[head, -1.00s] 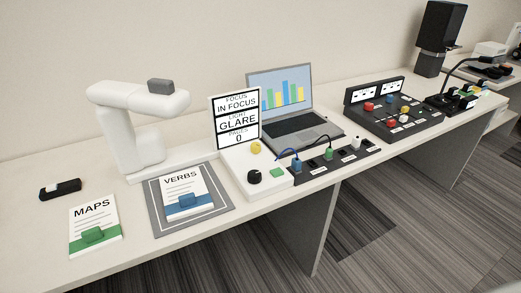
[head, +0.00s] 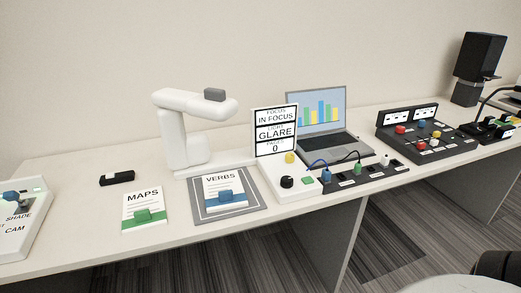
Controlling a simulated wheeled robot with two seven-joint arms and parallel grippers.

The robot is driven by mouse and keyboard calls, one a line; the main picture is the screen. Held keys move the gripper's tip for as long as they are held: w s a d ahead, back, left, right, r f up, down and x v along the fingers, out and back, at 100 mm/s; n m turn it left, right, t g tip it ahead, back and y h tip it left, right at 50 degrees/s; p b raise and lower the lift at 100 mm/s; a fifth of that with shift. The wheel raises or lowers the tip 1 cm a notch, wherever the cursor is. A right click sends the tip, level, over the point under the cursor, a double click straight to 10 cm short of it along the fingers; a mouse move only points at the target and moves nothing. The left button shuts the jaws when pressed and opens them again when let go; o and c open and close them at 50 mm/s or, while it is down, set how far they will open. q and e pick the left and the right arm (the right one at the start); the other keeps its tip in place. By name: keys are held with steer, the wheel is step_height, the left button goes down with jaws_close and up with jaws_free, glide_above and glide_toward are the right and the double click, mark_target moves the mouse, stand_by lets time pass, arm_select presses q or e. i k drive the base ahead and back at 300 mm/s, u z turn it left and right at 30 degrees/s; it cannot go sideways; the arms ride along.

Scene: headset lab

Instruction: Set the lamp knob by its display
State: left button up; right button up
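The display (head: 274,131) is a white-framed sign on the desk reading "FOCUS IN FOCUS", "LIGHT GLARE" and "PAGES 0". In front of it is a white control box (head: 296,192) with a yellow knob (head: 290,158), a black knob (head: 287,182) and a green button (head: 308,181). I cannot tell which knob is the lamp's. A white arm-shaped stand (head: 184,140) with a grey head (head: 214,95) rises left of the display, over a grey mat (head: 253,199). A "VERBS" booklet (head: 219,184) lies on the mat. Neither gripper is in view.
A "MAPS" booklet (head: 143,203) and a black block (head: 117,178) lie left of the mat. A panel marked "SHADE" and "CAM" (head: 17,228) is at the far left. A laptop (head: 317,108), a cable strip (head: 367,176) and a button console (head: 428,146) stand to the right.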

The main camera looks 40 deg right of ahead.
mark_target(289, 157)
steer(key=i, duration=0.5)
steer(key=z, duration=0.8)
